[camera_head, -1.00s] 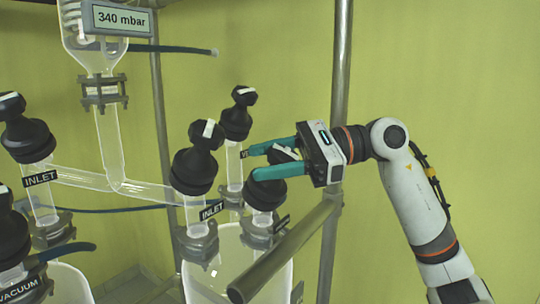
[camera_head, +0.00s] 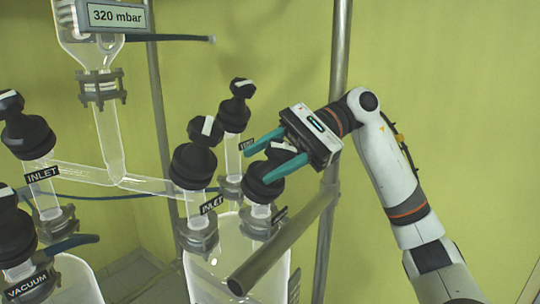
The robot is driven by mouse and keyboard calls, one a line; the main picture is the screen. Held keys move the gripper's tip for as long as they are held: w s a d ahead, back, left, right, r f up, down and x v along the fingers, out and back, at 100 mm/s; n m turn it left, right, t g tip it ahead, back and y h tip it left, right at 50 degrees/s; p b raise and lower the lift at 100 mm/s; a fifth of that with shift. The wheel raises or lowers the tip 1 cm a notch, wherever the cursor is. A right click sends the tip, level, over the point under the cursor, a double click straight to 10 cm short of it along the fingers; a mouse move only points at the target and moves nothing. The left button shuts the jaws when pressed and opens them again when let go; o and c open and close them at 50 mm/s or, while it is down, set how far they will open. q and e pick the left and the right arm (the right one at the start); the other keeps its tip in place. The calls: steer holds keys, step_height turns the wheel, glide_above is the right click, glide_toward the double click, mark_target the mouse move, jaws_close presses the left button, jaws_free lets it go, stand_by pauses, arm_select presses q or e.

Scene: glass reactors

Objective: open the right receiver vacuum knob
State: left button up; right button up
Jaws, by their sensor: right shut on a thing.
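My right gripper (camera_head: 260,165) is shut on the black knob (camera_head: 262,188) on top of the right glass receiver (camera_head: 225,262). One teal finger lies on the far side of the knob's handle and one on the near side. A white mark shows on the handle between the fingers. The label beside this knob is turned away and I cannot read it. The fingers hide part of the knob. My left gripper is not in view.
A black knob labelled INLET (camera_head: 194,165) stands close left of the held knob, and another (camera_head: 235,115) stands behind. A metal rail (camera_head: 283,244) crosses in front, joined to an upright post (camera_head: 338,100). A display (camera_head: 117,16) reads 320 mbar.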

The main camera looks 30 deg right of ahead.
mark_target(270, 143)
steer(key=o, duration=1)
step_height(270, 143, up, 10)
steer(key=shift+f, duration=0.1)
stand_by(0.7)
